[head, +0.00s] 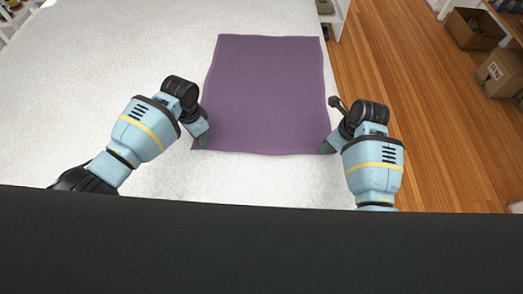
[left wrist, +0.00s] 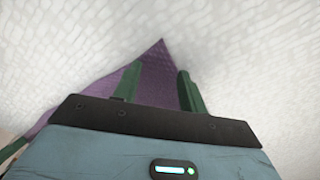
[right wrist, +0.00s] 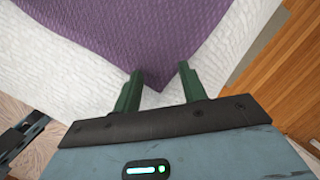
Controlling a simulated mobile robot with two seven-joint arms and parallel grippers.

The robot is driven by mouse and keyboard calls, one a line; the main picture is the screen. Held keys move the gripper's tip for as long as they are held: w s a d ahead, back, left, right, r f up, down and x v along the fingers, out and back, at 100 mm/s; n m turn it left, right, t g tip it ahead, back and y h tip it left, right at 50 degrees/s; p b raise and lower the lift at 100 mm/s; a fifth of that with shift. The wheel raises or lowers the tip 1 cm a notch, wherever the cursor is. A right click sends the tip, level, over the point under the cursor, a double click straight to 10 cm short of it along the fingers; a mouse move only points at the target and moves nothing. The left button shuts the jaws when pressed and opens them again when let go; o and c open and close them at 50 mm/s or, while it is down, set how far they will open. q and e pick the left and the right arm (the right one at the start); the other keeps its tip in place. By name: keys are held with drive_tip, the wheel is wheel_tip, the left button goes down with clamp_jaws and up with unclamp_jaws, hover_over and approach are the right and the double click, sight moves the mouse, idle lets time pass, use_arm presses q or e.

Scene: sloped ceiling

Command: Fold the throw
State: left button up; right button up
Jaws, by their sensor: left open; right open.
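The purple throw (head: 265,95) lies flat and spread out on the white bed. Its near edge faces me, with one near corner by each gripper. My left gripper (head: 203,141) is at the near left corner. In the left wrist view its open green fingers (left wrist: 158,85) straddle the throw (left wrist: 148,75), whose corner tip points out past them. My right gripper (head: 331,143) is at the near right corner. In the right wrist view its open fingers (right wrist: 157,80) stand either side of the throw's corner (right wrist: 152,75). Whether the fingers touch the cloth is unclear.
The white textured bed (head: 100,75) has free room left of the throw and a narrow strip at its right. Wooden floor (head: 390,80) lies to the right, with cardboard boxes (head: 497,72) on shelving at the far right. A dark surface fills the bottom of the head view.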

use_arm(q)
drive_tip(key=shift+s+f, duration=0.15)
drive_tip(key=shift+f, duration=0.25)
use_arm(e)
drive_tip(key=shift+s+f, duration=0.1)
drive_tip(key=shift+f, duration=0.3)
use_arm(q)
drive_tip(key=shift+r, duration=0.1)
drive_tip(key=shift+c, duration=1.2)
use_arm(e)
drive_tip(key=shift+r, duration=0.15)
drive_tip(key=shift+c, duration=1.2)
use_arm(q)
drive_tip(key=shift+s+a, duration=0.1)
clamp_jaws()
use_arm(e)
drive_tip(key=shift+s+d, duration=0.1)
clamp_jaws()
